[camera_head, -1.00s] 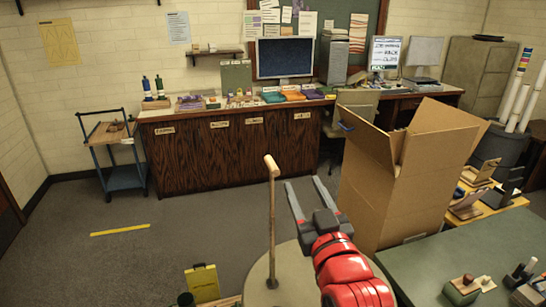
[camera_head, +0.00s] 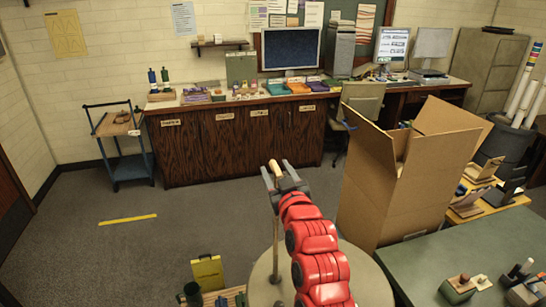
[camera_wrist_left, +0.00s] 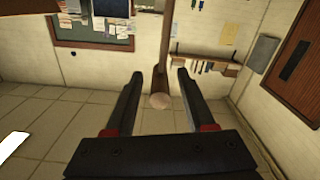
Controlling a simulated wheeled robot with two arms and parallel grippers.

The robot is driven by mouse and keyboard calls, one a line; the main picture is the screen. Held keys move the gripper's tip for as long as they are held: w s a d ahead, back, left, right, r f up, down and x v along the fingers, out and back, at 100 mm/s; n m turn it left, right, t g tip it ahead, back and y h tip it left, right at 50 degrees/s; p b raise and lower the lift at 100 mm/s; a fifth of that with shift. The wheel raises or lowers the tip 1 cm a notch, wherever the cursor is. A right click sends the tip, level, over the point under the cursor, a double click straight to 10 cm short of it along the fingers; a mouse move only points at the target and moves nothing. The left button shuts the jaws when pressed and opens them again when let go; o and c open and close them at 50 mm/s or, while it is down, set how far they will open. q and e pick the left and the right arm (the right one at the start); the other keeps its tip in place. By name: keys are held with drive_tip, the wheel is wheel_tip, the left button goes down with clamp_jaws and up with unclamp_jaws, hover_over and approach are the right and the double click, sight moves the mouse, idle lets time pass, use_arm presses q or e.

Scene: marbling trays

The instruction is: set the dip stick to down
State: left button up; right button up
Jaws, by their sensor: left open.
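The dip stick (camera_head: 276,235) is a thin upright rod with a pale wooden handle at its top. It stands on a round beige table (camera_head: 262,290). My left gripper (camera_head: 276,168) is open at the handle, with a finger on each side of it. In the left wrist view the round end of the wooden handle (camera_wrist_left: 160,101) sits between the two open fingers (camera_wrist_left: 157,92), with visible gaps on both sides. The gripper hides part of the handle in the head view. My right gripper is not in view.
A tall open cardboard box (camera_head: 390,190) stands just right of my left arm. A green table (camera_head: 480,255) is at the lower right. A yellow clipboard-like item (camera_head: 207,272) is at the lower left.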

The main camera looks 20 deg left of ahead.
sight(273, 161)
use_arm(q)
drive_tip(key=shift+p+x, duration=0.45)
drive_tip(key=shift+x, duration=1.25)
clamp_jaws()
